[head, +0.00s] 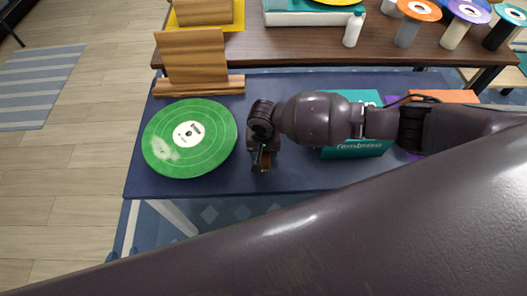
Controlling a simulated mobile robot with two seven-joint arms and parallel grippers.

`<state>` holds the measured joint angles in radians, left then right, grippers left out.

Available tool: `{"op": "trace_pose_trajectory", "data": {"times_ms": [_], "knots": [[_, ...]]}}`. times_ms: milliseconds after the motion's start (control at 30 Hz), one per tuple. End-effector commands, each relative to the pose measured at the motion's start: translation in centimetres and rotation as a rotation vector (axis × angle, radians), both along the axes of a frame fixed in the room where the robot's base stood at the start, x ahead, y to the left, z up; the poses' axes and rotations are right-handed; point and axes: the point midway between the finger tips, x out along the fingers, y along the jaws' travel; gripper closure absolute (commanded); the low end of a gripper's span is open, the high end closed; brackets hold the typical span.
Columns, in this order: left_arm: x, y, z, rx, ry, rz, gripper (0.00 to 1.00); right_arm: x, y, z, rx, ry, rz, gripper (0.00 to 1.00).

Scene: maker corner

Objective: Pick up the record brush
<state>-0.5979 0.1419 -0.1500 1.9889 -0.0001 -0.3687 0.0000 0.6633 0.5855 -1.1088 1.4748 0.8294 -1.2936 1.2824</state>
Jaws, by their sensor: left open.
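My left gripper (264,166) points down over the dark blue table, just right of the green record. Its jaws are open. A small brown, wood-coloured piece (265,158) shows between or just below the fingers. It may be the record brush, but the gripper hides most of it. I cannot tell whether the fingers touch it. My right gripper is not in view.
The green record (165,155) lies on the blue table (300,180) at left. A wooden stand (195,60) is behind it. A teal box (355,150) is under my forearm. A brown table (290,45) behind holds a white bottle (353,30) and several spools.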

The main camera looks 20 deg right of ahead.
Motion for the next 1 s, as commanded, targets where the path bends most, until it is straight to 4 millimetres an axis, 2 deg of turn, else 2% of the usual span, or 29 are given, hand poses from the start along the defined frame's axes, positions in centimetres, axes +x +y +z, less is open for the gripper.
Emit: {"op": "trace_pose_trajectory", "data": {"times_ms": [33,233,567,767,1000], "knots": [[-0.1,0.0,0.0,0.000,0.002,0.000,0.57,0.0,0.0,0.0,0.000,0.000,0.000,0.52],[-0.5,0.1,-0.2,0.001,0.009,0.003,0.57,0.0,0.0,0.0,0.000,0.000,0.000,0.82],[-0.4,0.1,0.1,0.001,0.005,0.003,0.57,0.0,0.0,0.6,0.001,-0.001,-0.001,0.82],[0.2,0.0,1.4,0.001,-0.011,0.001,0.57,0.1,0.0,3.8,0.002,-0.005,0.000,0.82],[0.9,0.0,3.5,0.001,-0.034,-0.001,0.57,0.1,0.0,10.0,0.002,-0.005,0.000,0.82]]}}
